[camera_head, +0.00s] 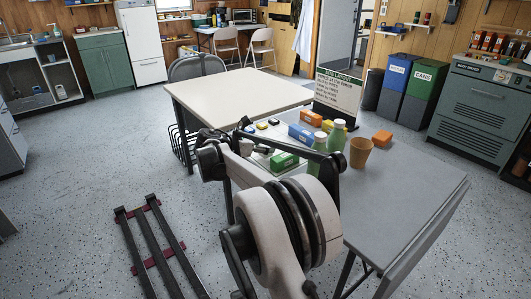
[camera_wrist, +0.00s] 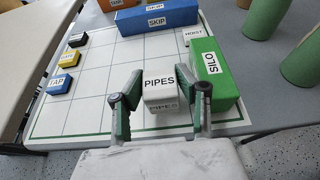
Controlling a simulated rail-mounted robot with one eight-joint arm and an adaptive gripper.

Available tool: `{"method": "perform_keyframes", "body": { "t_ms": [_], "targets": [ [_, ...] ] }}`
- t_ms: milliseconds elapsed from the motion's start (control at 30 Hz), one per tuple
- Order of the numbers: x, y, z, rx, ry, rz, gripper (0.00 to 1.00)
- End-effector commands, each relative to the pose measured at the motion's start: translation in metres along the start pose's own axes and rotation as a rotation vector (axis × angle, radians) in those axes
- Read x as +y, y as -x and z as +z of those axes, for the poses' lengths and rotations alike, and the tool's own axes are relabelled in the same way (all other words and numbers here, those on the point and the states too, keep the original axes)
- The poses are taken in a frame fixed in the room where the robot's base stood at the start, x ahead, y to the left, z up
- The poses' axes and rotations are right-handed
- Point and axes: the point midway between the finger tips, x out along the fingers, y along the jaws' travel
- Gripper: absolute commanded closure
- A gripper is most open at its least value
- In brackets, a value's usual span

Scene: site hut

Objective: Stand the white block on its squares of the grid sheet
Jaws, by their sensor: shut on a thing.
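A white block labelled PIPES (camera_wrist: 160,90) is between the two fingers of my gripper (camera_wrist: 158,77) in the wrist view. The gripper is shut on it, over the near part of the white grid sheet (camera_wrist: 97,103). I cannot tell whether the block touches the sheet. A green SILO block (camera_wrist: 215,75) lies just right of the right finger. A pale HOIST block (camera_wrist: 194,37) is behind it. In the head view my arm hides the white block and most of the sheet; the green block (camera_head: 285,161) shows there.
A blue SKIP block (camera_wrist: 157,20) lies at the sheet's far side. Small black, yellow and blue blocks (camera_wrist: 61,84) line its left edge. Green bottles (camera_head: 336,136), a tan cup (camera_head: 360,153) and an orange block (camera_head: 382,138) stand right. A sign (camera_head: 338,92) stands behind. The grid's middle-left is clear.

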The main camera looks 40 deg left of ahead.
Motion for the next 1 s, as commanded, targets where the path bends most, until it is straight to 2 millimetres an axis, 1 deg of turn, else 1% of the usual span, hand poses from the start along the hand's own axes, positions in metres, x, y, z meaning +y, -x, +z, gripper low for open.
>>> {"method": "perform_keyframes", "body": {
  "t_ms": [33,100,367,500,533,600,833,933,1000],
  "targets": [
    [0.0,-0.004,-0.01,0.0,0.0,0.0,0.96],
    [0.0,-0.006,-0.016,0.0,0.0,0.0,0.96],
    [0.0,-0.006,-0.016,0.0,0.0,0.0,0.96],
    [0.0,-0.008,-0.02,0.0,0.0,0.0,0.96],
    [0.0,-0.008,-0.02,0.0,0.0,0.0,0.67],
    [0.0,-0.008,-0.019,0.0,0.0,0.0,0.6],
    [0.0,-0.007,-0.019,0.0,0.0,0.0,0.6],
    [0.0,-0.006,-0.015,0.0,0.0,0.0,0.6],
    [0.001,0.002,-0.015,0.0,0.001,0.001,0.6]
  ]
}}
